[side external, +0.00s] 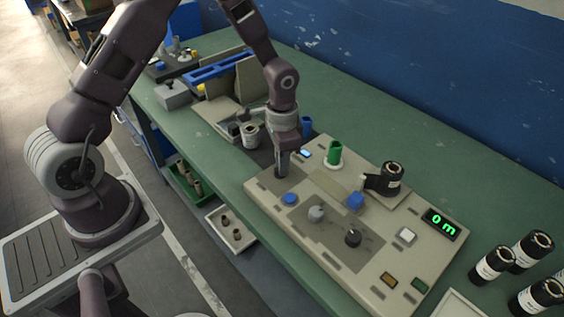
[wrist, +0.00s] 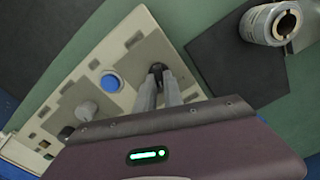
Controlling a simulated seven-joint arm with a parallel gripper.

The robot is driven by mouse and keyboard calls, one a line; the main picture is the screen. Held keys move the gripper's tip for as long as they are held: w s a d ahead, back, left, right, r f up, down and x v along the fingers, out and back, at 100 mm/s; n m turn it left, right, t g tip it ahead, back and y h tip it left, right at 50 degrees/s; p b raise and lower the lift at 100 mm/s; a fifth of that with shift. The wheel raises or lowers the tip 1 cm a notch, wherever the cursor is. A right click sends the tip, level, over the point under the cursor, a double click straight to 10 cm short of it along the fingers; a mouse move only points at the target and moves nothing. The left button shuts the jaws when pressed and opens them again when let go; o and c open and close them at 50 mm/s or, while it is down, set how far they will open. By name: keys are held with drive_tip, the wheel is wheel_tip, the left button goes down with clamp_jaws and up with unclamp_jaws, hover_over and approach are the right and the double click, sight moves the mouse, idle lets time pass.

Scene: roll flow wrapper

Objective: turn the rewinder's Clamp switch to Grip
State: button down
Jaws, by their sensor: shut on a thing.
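The rewinder (side external: 330,262) is a beige panel unit on the green bench, with buttons and knobs on top. My gripper (side external: 281,172) points down at its left end. In the wrist view my gripper (wrist: 160,82) has both fingers close around a small dark knob (wrist: 157,68), shut on it. Its label cannot be read, so I cannot confirm from lettering that it is the Clamp switch or which position it points to. In the side view my fingers hide this knob. A blue button (side external: 290,199), a grey knob (side external: 316,213) and a black knob (side external: 352,238) sit nearby on the panel.
A green cylinder (side external: 334,151) and a black roll (side external: 391,171) stand along the unit's back side. A display (side external: 444,222) reads 0 m. Several black rolls (side external: 493,263) stand at the right. Bench behind the unit is clear.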

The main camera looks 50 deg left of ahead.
drive_tip(key=shift+m, duration=0.5)
idle(0.3)
drive_tip(key=c, duration=1.5)
unclamp_jaws()
drive_tip(key=shift+o, duration=0.2)
drive_tip(key=shift+r, duration=0.1)
